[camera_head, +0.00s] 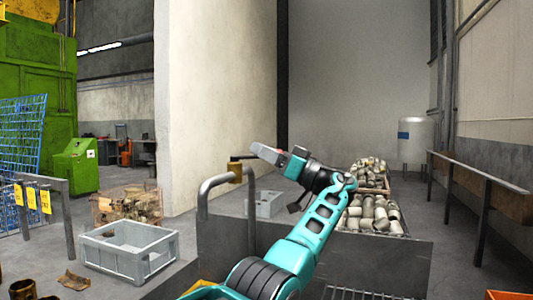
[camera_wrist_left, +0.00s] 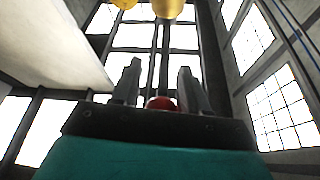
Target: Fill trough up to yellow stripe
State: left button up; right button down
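The grey metal trough (camera_head: 380,262) stands in front of me in the head view; its inside and any yellow stripe are hidden. A bent grey pipe (camera_head: 203,196) rises at its left side, with a brass valve (camera_head: 236,172) and a thin dark lever (camera_head: 243,157). My left gripper (camera_head: 265,152) is just right of the lever. In the left wrist view its two fingers (camera_wrist_left: 157,85) stand apart. A red rounded end (camera_wrist_left: 161,103) shows between them, and a brass part (camera_wrist_left: 167,8) is at the top edge. Contact cannot be told. My right gripper is not in view.
Bins of metal parts (camera_head: 372,216) stand behind the trough. A railing (camera_head: 480,185) runs along the right wall. Some floor at left is free.

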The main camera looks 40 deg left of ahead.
pick_arm(q)
jog(key=shift+o, duration=0.8)
jog(key=shift+d, duration=0.1)
jog(key=v, duration=0.7)
jog(key=shift+d, duration=0.2)
jog(key=shift+f, duration=0.1)
